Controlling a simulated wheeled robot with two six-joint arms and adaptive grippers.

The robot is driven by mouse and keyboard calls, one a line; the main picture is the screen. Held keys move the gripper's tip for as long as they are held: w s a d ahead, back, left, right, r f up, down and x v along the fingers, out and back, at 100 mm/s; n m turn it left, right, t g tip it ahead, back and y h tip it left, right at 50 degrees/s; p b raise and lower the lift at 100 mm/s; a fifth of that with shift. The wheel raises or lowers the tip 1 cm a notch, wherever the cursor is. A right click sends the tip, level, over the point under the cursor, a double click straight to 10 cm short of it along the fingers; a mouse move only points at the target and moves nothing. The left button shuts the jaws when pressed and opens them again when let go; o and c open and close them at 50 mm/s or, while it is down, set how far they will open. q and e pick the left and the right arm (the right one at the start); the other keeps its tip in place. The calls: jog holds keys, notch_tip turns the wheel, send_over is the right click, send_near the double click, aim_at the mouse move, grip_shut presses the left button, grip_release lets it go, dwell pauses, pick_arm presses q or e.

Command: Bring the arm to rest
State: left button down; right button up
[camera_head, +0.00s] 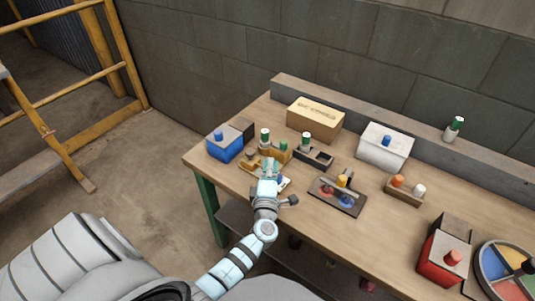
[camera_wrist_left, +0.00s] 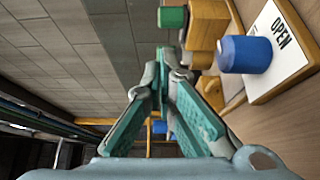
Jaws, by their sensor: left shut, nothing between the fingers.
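My left arm reaches in from the bottom of the head view. My left gripper (camera_head: 269,168) is over the left part of the wooden workbench (camera_head: 240,180), and its fingers are shut with nothing between them. In the left wrist view the teal fingers (camera_wrist_left: 161,85) come together at the tips. A white card reading OPEN (camera_wrist_left: 283,42) with a blue cylinder (camera_wrist_left: 245,54) on it lies to the right of the fingers. A wooden block (camera_wrist_left: 207,22) and a green cylinder (camera_wrist_left: 173,17) are beyond the fingertips. My right gripper is not in view.
A blue box (camera_head: 225,149), a cardboard box (camera_head: 315,119), a white box (camera_head: 384,148), a dark tray (camera_head: 337,197) and a red box (camera_head: 443,258) stand on the bench. A grey ledge (camera_head: 410,138) runs along the back. A yellow railing (camera_head: 85,88) stands at left, with bare floor before it.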

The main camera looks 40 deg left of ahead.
pick_arm(q)
jog(key=shift+s+d, duration=0.25)
jog(key=shift+s, duration=0.15)
jog(key=shift+f, duration=0.1)
jog(key=shift+w, duration=0.1)
